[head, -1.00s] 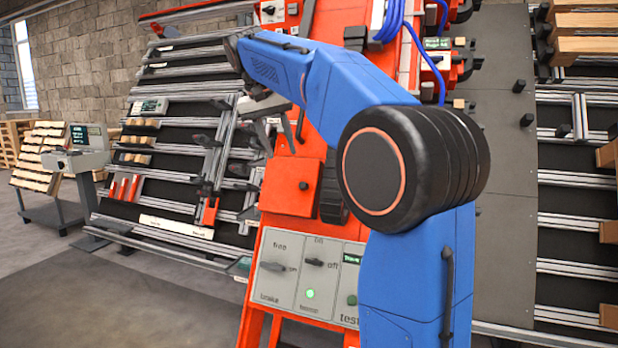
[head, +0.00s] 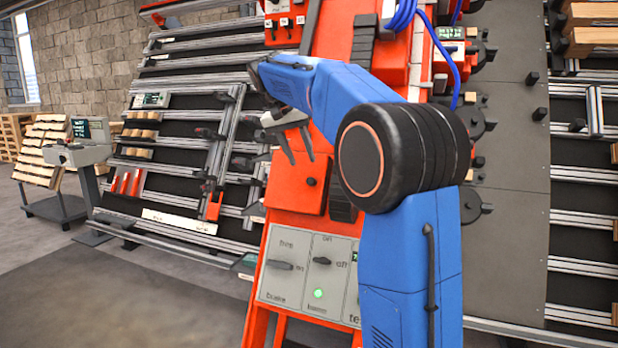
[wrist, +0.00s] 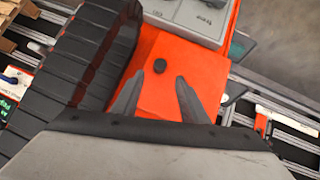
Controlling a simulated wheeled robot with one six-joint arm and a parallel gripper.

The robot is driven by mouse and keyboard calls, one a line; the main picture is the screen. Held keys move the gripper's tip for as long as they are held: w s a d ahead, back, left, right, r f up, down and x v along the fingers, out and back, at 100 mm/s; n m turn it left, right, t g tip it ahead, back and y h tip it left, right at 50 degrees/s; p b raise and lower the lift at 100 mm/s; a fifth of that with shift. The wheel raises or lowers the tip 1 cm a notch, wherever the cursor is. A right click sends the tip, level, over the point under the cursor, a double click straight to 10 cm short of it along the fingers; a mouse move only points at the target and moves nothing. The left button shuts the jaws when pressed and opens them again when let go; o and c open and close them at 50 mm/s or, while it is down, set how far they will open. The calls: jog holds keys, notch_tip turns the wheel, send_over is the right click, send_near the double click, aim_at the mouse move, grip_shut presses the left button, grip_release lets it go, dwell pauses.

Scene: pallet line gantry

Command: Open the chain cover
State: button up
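The chain cover (head: 290,193) looks to be the orange-red plate on the sloping red frame, and it lies closed and flat. It has a small black knob (head: 311,181). In the wrist view the cover (wrist: 200,70) fills the middle, with its knob (wrist: 159,66) between and slightly beyond my fingertips. My gripper (head: 301,158) is open and empty, its fingers pointing at the cover from above. In the wrist view the two fingers (wrist: 159,80) stand apart on either side of the knob's line. I cannot tell whether they touch the cover.
A black ribbed chain (head: 342,203) runs close beside the cover; in the wrist view it (wrist: 75,55) lies just left of my fingers. A grey switch panel (head: 300,262) sits below the cover. Blue hoses (head: 440,50) hang at the upper right. Open floor (head: 130,290) lies at left.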

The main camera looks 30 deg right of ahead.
aim_at(310, 178)
jog(key=x, duration=0.8)
jog(key=shift+f, duration=0.15)
grip_shut()
